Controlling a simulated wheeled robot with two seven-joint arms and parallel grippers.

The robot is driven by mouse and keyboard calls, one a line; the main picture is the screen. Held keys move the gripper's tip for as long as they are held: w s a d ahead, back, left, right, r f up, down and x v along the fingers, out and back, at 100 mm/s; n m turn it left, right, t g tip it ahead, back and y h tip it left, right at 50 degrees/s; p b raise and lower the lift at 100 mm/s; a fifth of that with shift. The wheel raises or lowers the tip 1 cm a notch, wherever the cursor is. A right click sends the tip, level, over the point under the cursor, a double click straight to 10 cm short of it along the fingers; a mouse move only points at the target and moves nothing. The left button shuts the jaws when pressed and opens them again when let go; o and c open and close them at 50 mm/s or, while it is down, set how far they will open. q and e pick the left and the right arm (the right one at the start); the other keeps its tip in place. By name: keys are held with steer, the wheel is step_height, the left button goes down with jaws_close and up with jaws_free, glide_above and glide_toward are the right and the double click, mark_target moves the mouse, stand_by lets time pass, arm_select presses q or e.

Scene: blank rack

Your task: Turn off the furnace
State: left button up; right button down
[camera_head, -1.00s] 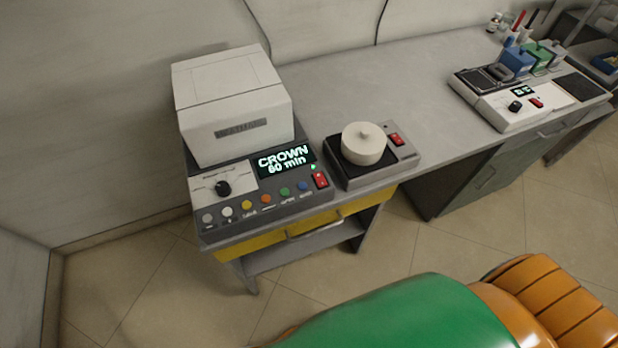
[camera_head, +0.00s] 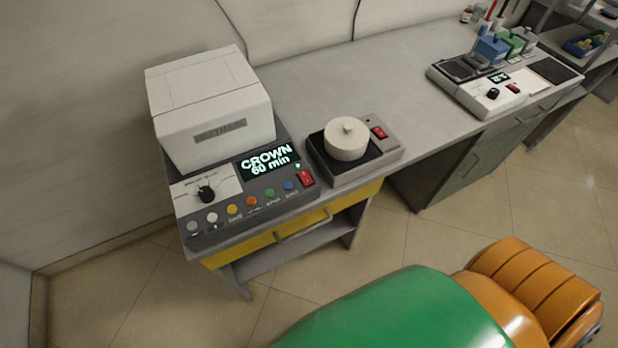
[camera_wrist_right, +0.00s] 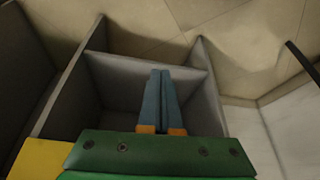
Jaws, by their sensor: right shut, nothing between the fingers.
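The furnace (camera_head: 210,108) is a white box on a dark grey base at the left end of the bench. Its front panel has a black knob (camera_head: 206,194), a row of coloured buttons, and a lit display (camera_head: 267,162) reading "CROWN 60 min". A red rocker switch (camera_head: 305,179) sits at the panel's right end, with a small green light just above it. In the right wrist view, my right gripper (camera_wrist_right: 164,75) is shut and empty, its blue fingers together in front of a grey open shelf. My left gripper is in neither view.
A hotplate-like device (camera_head: 385,150) with a round lidded pot (camera_head: 347,138) and its own red switch (camera_head: 379,132) stands right of the furnace. A yellow drawer (camera_head: 330,214) is below. Another device (camera_head: 505,88) stands farther right. Bench between is clear.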

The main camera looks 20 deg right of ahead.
steer(key=w+r+t+b, duration=0.2)
steer(key=w+r+t, duration=0.3)
steer(key=w+r, duration=0.35)
step_height(320, 180, up, 24)
steer(key=m+t+b, duration=0.2)
steer(key=t, duration=0.5)
glide_above(311, 183)
steer(key=shift+s+r, duration=0.15)
steer(key=shift+r, duration=0.05)
steer(key=f+b, duration=0.1)
steer(key=f, duration=0.2)
steer(key=shift+w, duration=0.2)
steer(key=shift+f+b, duration=0.3)
steer(key=shift+f, duration=0.35)
